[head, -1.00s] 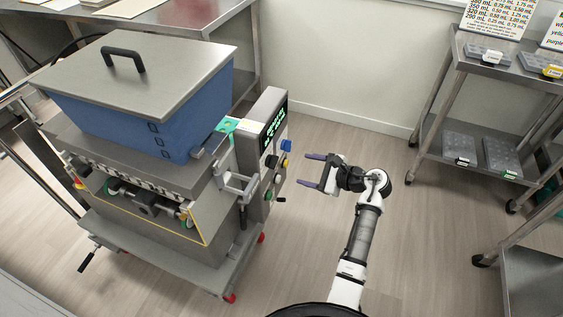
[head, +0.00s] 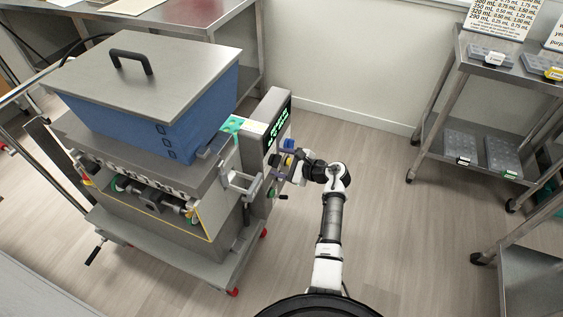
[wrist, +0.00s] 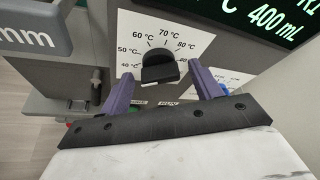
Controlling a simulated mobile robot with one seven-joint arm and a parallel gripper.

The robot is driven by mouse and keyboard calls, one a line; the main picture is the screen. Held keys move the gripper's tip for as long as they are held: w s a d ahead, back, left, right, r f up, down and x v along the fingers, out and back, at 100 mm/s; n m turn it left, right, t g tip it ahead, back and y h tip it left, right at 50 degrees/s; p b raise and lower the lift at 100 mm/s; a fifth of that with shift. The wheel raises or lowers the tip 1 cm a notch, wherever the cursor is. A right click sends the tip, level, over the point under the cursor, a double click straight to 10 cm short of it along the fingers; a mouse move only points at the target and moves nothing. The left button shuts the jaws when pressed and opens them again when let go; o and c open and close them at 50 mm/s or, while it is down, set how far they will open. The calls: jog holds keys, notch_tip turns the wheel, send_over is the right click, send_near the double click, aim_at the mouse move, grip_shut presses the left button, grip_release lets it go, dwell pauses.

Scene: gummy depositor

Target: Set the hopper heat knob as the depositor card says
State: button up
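The hopper heat knob (wrist: 160,68) is black and sits on a white dial plate marked 50, 60, 70 and 80 °C, with a further mark partly hidden at the right. My gripper (wrist: 160,92) is open, with one purple finger on either side below the knob in the wrist view. The fingers do not appear to close on it. In the head view, my gripper (head: 284,157) is at the control panel (head: 272,140) on the depositor's right side. The depositor card (head: 510,12) may be one of the printed sheets at the upper right; its heat setting is not readable.
The panel's green display (wrist: 270,16) reads 400 ml. A blue control (wrist: 225,88) lies right of the knob, partly behind a finger. The blue hopper (head: 150,115) stands left of the panel. A metal cart (head: 475,62) with trays stands right, with clear floor between.

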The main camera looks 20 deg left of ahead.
jog(key=c, duration=0.9)
jog(key=shift+c, duration=0.2)
jog(key=shift+w+f+m+g+y+b, duration=0.2)
jog(key=shift+m+g+y+b, duration=1.1)
jog(key=shift+m+b, duration=2.2)
jog(key=shift+w+f+m+g+y+b, duration=0.15)
jog(key=shift+m+g+y+b, duration=1.15)
jog(key=shift+m, duration=3.8)
jog(key=shift+w+f+m+g+y+b, duration=0.2)
jog(key=shift+m+g+y+b, duration=0.3)
jog(key=shift+m+g+b, duration=2.45)
jog(key=m+t, duration=0.2)
jog(key=m, duration=0.1)
jog(key=shift+b, duration=0.4)
